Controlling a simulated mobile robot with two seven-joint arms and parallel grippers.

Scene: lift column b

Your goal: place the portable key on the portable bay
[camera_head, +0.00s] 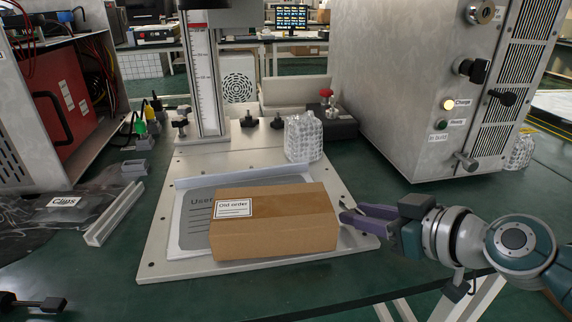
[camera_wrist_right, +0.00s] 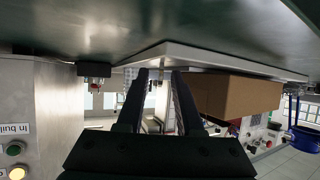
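I cannot single out a portable key or a portable bay by label. Key-like candidates are a black knob (camera_head: 503,97) on the metal cabinet and a black-topped piece (camera_head: 277,122) at the back of the pale base plate. My right gripper (camera_head: 348,212), with purple fingers, is beside the right end of a cardboard box. In the right wrist view its fingers (camera_wrist_right: 158,75) are apart, with no held object visible between them. My left gripper is not in view.
The cardboard box (camera_head: 275,226) and a printed sheet (camera_head: 193,240) lie on the base plate (camera_head: 170,265). A bubble-wrapped item (camera_head: 303,138) and scale column (camera_head: 205,80) stand behind. The metal cabinet (camera_head: 420,140) blocks the right back.

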